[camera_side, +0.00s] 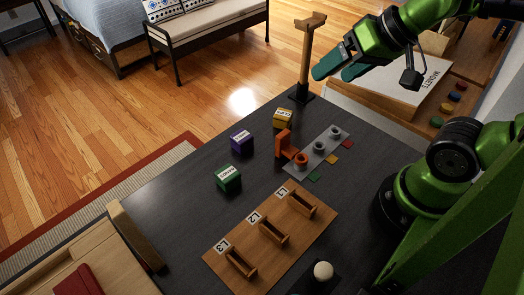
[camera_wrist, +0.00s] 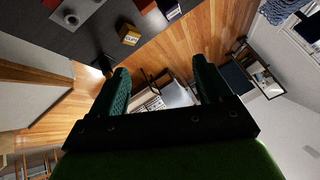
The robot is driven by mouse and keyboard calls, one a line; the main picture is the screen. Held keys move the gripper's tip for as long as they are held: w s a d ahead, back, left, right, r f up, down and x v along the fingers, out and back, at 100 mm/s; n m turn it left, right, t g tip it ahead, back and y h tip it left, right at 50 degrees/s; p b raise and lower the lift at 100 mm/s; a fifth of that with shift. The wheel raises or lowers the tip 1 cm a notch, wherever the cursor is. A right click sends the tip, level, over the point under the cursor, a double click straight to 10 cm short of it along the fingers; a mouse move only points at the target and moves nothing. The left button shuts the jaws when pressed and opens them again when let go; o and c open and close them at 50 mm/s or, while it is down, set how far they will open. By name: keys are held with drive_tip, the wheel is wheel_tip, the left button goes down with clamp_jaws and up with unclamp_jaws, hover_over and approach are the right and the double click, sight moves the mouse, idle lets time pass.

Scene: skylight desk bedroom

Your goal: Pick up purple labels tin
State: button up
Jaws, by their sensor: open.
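The purple labels tin (camera_side: 241,141) is a small purple box with a white label, standing on the dark desk between a yellow tin (camera_side: 283,117) and a green tin (camera_side: 228,178). My gripper (camera_side: 333,68) is open and empty, high above the far right part of the desk, well apart from the purple tin. In the wrist view my gripper (camera_wrist: 158,85) has its two teal fingers spread with nothing between them.
A post stand (camera_side: 305,60) rises at the desk's far corner near my gripper. A wooden board with slots (camera_side: 285,250) lies in front. Bare desk lies left of the tins.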

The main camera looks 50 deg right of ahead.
drive_tip(key=n+g+h, duration=0.2)
drive_tip(key=n+g, duration=0.2)
drive_tip(key=g, duration=0.3)
hover_over(241, 135)
wheel_tip(241, 135, down, 8)
wheel_tip(241, 135, down, 16)
drive_tip(key=shift+w+f, duration=0.1)
drive_tip(key=shift+c, duration=0.2)
drive_tip(key=c, duration=1)
